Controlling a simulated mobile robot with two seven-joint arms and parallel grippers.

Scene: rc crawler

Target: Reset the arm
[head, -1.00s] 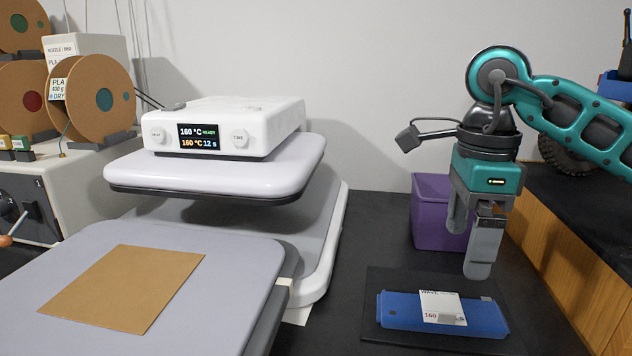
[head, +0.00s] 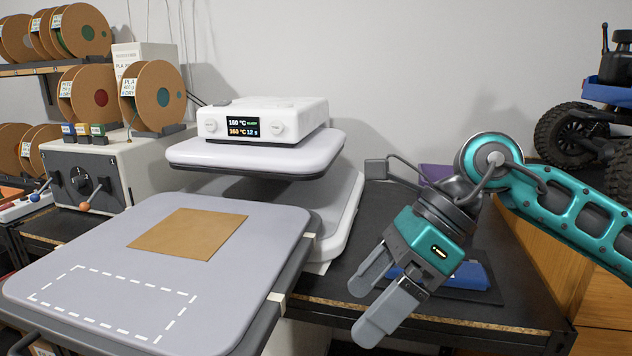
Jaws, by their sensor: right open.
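My right gripper (head: 368,308) is open and empty in the head view. Its two grey fingers point down and left, in front of the dark bench and just right of the heat press's lower platen. The teal right arm (head: 570,210) comes in from the right edge. My left gripper is not in view.
The heat press (head: 262,122) reads 160 °C. Its grey lower platen (head: 235,290) carries a brown sheet (head: 188,234) and a dashed outline. A blue part (head: 468,275) lies behind my gripper on the dark bench (head: 510,306). A purple bin (head: 434,173), filament spools (head: 152,96) and a crawler (head: 580,135) stand around.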

